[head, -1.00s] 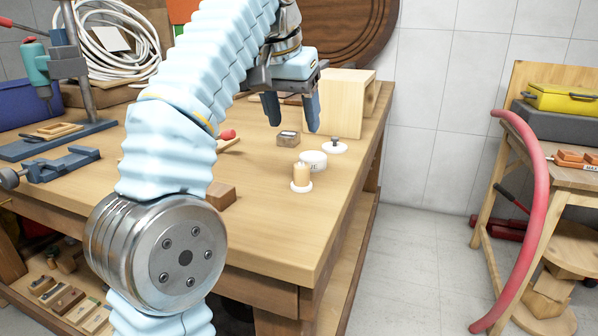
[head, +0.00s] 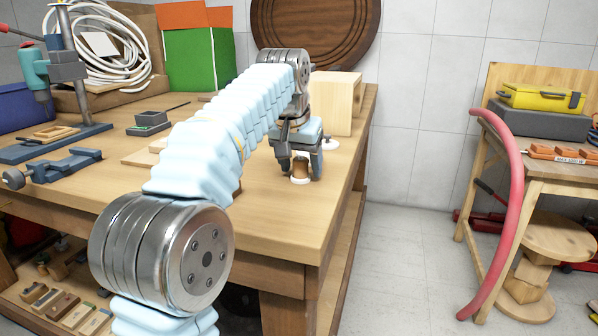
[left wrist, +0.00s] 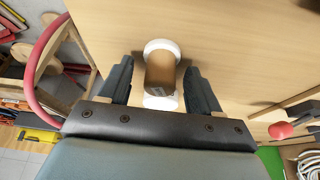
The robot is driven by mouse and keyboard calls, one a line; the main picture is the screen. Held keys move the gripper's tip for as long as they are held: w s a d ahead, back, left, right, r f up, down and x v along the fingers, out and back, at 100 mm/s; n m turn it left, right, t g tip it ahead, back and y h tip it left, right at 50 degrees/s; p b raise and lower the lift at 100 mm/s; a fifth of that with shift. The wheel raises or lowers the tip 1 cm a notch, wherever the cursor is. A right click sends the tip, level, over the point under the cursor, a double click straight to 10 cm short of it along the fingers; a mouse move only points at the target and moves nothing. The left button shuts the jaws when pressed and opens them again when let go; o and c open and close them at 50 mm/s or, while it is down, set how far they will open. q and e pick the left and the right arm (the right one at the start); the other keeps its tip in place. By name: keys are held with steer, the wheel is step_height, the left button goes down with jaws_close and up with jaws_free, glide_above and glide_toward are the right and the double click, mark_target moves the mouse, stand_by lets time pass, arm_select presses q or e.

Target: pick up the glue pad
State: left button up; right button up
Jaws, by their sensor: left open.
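I take the glue pad (head: 300,180) to be the short tan-brown cylinder on a round white base, standing near the right edge of the workbench. The left wrist view shows its white base (left wrist: 158,44) and brown body. My left gripper (head: 301,170) is lowered over it, and in the left wrist view its open fingers (left wrist: 163,85) are on either side of the brown body, with a visible gap on each side. A white round piece lies beyond the body, partly hidden. My right gripper is not in view.
A white disc with a dark knob (head: 331,143) and a pale wooden box (head: 335,100) stand behind my gripper. A dark small box (head: 149,122) lies left of my arm. The front of the workbench (head: 275,220) is clear. A red hose (head: 512,190) hangs at the right.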

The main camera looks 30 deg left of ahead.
mark_target(302, 159)
arm_select(q)
steer(key=shift+c, duration=0.3)
steer(key=c, duration=1)
steer(key=shift+r, duration=0.5)
steer(key=r, duration=0.2)
steer(key=shift+s+d+r, duration=0.15)
steer(key=shift+d+r, duration=0.05)
steer(key=shift+r, duration=0.2)
steer(key=s+r, duration=0.1)
steer(key=s+d+r, duration=0.1)
steer(key=r, duration=0.1)
steer(key=s+d+r, duration=0.1)
steer(key=shift+d+r, duration=0.15)
steer(key=shift+r, duration=0.05)
steer(key=s+d+r, duration=0.1)
steer(key=s+d, duration=0.1)
steer(key=s+d+r, duration=0.2)
steer(key=s, duration=0.1)
steer(key=s+d+r+b, duration=0.1)
steer(key=s+d, duration=0.1)
steer(key=shift+s+r, duration=0.35)
steer(key=shift+r, duration=0.05)
